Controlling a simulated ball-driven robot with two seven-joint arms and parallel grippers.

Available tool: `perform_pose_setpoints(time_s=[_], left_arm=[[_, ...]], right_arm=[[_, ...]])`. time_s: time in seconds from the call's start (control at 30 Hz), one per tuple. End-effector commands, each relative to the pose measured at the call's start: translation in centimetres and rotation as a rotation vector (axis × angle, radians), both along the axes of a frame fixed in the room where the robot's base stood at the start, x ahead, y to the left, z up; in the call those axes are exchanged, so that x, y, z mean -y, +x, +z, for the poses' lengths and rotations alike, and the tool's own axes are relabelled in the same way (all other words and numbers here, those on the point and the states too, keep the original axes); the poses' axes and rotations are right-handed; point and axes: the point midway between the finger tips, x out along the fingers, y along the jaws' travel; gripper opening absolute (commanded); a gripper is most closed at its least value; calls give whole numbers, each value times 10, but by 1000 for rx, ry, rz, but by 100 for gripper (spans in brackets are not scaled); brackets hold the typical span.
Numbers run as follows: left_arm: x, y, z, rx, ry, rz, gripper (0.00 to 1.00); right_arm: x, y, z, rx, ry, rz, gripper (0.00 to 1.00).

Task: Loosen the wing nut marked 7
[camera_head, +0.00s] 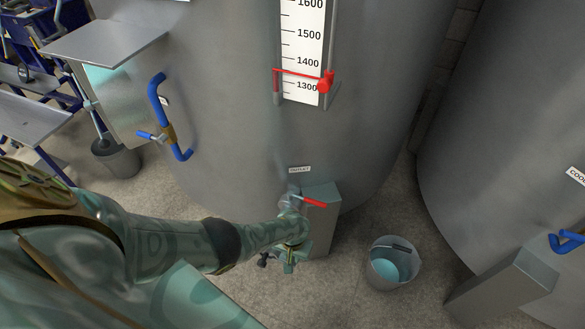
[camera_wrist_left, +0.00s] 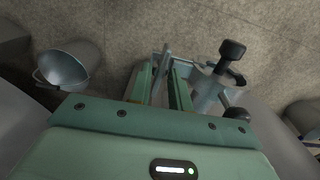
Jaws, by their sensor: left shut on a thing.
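My left gripper (camera_head: 290,258) is low at the front of the big steel tank (camera_head: 235,120), at the fitting under the small label reading OUTLET (camera_head: 299,169). In the left wrist view, the two green fingers of my left gripper (camera_wrist_left: 170,72) are close together around a thin grey metal part (camera_wrist_left: 161,62), seemingly part of the outlet fitting (camera_wrist_left: 205,95). The fingers hide most of this part. I cannot make out a 7 or tell whether the part is the wing nut. A black knob (camera_wrist_left: 232,50) stands beside the fingers. My right gripper is not in view.
A red lever (camera_head: 314,203) and a grey box (camera_head: 323,225) are right beside my left gripper. A metal bucket (camera_head: 394,284) stands on the floor to the right. A blue pipe handle (camera_head: 155,92) juts from the tank. A second tank (camera_head: 500,150) stands at right.

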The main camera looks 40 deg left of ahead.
Motion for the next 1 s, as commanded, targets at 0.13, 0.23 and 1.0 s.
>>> perform_pose_setpoints(time_s=[0.13,0.23,1.0], left_arm=[[0,-3,-2,-5,0,-1,42],[0,-2,-1,-3,-1,-1,42],[1,0,130,1,-2,-1,42]], right_arm=[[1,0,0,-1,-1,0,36],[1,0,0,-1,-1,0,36],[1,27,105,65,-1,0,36]])
